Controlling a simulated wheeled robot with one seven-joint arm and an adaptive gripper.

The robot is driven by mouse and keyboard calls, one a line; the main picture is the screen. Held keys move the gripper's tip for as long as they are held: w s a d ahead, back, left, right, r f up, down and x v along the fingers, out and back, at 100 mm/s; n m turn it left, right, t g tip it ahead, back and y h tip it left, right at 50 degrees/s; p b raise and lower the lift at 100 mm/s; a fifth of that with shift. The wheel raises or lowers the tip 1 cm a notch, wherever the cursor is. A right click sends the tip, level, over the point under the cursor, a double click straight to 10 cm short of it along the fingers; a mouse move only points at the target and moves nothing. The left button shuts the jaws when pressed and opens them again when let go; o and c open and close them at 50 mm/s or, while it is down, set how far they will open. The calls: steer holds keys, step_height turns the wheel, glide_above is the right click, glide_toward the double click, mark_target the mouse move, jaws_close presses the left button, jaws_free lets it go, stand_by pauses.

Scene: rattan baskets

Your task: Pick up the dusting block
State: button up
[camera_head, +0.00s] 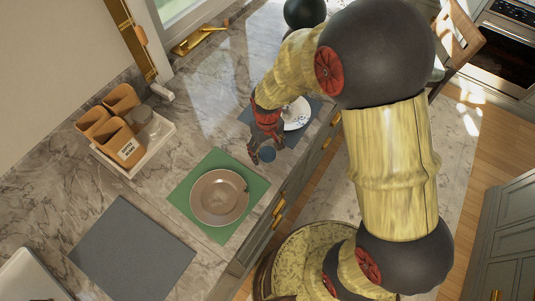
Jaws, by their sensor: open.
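My gripper (263,144) is open and points down over the counter, beyond the green mat. A small blue-grey object (267,154) is right at its fingertips. It may be the dusting block, but it is too small to tell for sure. I cannot tell whether the fingers touch it or stand around it. The gripper and wrist hide part of the counter there.
A brown plate (219,197) lies on a green mat (184,195). A patterned plate (296,113) sits on a dark mat behind my gripper. A white tray (158,151) holds wooden containers and a jar. A grey mat (130,250) lies bare at front left.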

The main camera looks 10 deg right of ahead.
mark_target(267, 152)
steer(key=shift+c, duration=1.2)
steer(key=c, duration=1)
steer(key=shift+r, duration=0.15)
steer(key=shift+r, duration=0.3)
step_height(267, 152, up, 2)
steer(key=shift+r+p, duration=0.1)
steer(key=shift+p, duration=0.25)
steer(key=s+a+r+p, duration=0.2)
steer(key=s+a+r, duration=0.3)
steer(key=s+r, duration=0.5)
steer(key=s, duration=0.3)
